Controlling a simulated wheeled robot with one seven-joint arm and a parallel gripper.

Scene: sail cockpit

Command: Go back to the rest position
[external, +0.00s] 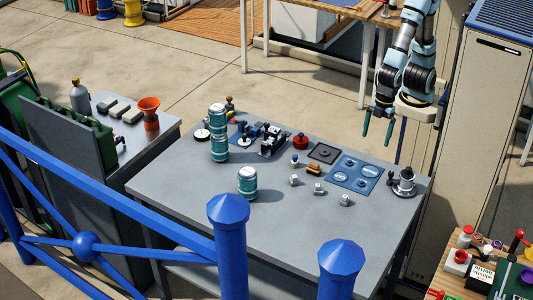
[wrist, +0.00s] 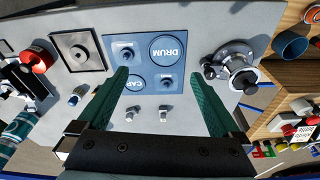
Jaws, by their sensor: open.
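My gripper (external: 378,125) hangs above the far right part of the grey table (external: 200,255), fingers pointing down. The blue mat (external: 368,172) lies flat on the table below and carries printed circles; in the wrist view (wrist: 117,47) the words DRUM and CAP can be read. My gripper touches nothing that I can see.
Teal drums, one (external: 247,183) in front and a stack (external: 218,133) behind, stand on the table's left. A silver winch (external: 404,184) stands at the right edge. Small metal pieces (external: 318,189) lie mid-table. A blue railing (external: 230,245) crosses the foreground. A tall cabinet (external: 475,110) stands at right.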

